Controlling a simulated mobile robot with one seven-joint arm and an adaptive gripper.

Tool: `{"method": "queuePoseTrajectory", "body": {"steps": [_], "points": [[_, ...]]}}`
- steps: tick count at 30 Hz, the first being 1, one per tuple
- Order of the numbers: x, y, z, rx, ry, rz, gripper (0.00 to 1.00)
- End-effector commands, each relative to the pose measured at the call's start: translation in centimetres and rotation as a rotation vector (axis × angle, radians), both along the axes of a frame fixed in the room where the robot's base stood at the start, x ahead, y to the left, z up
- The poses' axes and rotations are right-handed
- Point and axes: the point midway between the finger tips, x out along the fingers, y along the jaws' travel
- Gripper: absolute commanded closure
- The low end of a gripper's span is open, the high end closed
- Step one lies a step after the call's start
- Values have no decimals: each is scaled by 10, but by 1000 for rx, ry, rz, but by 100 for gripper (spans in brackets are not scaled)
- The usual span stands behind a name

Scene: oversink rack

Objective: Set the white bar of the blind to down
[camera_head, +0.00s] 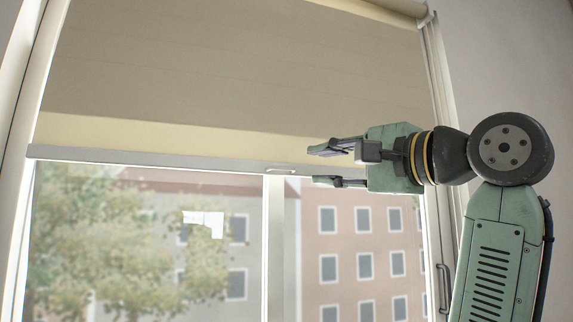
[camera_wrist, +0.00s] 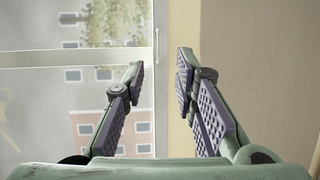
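The beige roller blind (camera_head: 230,60) covers the upper part of the window, with its white bar (camera_head: 140,157) along its lower edge. A small handle (camera_head: 283,171) sits on the bar's underside near the middle. My gripper (camera_head: 326,166) is open at the right part of the bar, one finger above the other. The wrist view is turned sideways: the bar (camera_wrist: 161,110) runs upright between the spread fingers (camera_wrist: 160,72), the blind (camera_wrist: 240,50) lies to the right and the glass to the left. The fingers look empty; I cannot tell how far they are from the bar.
The window's upright mullion (camera_head: 273,245) meets the bar near its middle. A building and a tree show through the glass below. The right window frame (camera_head: 436,70) and a grey wall (camera_head: 500,60) stand behind my arm. Left of my gripper, the space before the window looks clear.

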Motion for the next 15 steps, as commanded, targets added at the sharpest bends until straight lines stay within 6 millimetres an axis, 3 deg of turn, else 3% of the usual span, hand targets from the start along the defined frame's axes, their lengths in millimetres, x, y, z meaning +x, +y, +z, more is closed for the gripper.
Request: {"method": "queuePoseTrajectory", "body": {"steps": [15], "points": [[67, 58, 12, -2, -2, 0, 74]]}}
